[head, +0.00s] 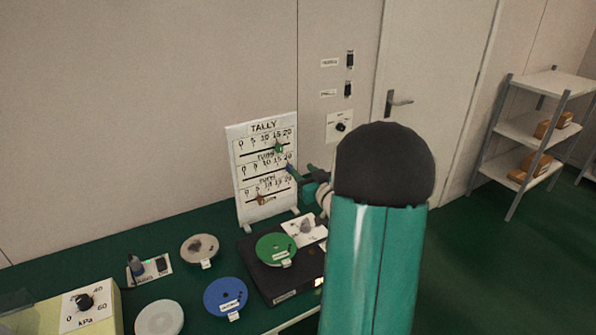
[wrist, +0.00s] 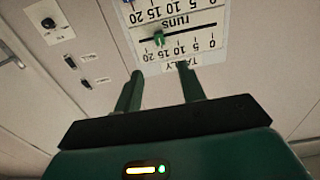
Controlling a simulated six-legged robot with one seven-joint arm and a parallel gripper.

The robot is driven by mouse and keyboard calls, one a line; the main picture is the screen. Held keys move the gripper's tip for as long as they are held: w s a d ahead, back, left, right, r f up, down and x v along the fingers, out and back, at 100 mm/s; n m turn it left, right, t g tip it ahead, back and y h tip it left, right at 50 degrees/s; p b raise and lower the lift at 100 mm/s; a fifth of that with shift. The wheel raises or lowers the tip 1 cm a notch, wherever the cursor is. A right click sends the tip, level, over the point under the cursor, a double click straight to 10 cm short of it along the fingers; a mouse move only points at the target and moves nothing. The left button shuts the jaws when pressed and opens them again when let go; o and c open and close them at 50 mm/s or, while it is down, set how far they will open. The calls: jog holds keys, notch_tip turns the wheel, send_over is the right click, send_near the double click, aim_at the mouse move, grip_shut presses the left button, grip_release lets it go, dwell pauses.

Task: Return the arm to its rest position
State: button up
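My gripper (head: 304,178) is beside the right edge of the white tally board (head: 240,165) in the head view, partly hidden behind my own arm. In the wrist view my gripper (wrist: 160,76) has its two fingers apart with nothing between them. The board (wrist: 205,50) appears upside down just beyond the fingertips. Its green slider (wrist: 158,38) sits past the tips, clear of both fingers. In the head view the green slider (head: 278,148) is on the top row, a blue slider (head: 291,168) on the middle row and an orange-brown one (head: 261,200) on the bottom row.
The green bench holds a dark machine with a green disc (head: 276,249), a blue disc (head: 225,295), grey discs (head: 200,249) and a kPa knob box (head: 85,302). Wall switches (head: 349,89) and a door (head: 430,90) are behind. Shelves (head: 540,130) stand right, with open floor before them.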

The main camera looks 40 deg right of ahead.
jog(key=a+r+g, duration=0.3)
jog(key=a+r, duration=0.1)
jog(key=a, duration=0.5)
jog(key=a+r+g, duration=0.3)
jog(key=a, duration=0.7)
jog(key=s+a+f+n+g+y, duration=0.2)
jog(key=s+a+g+y, duration=0.2)
jog(key=s+a, duration=1.6)
jog(key=shift+s+a+n+g, duration=0.25)
jog(key=shift+a+n+g, duration=0.25)
jog(key=shift+g, duration=0.4)
dwell(1.4)
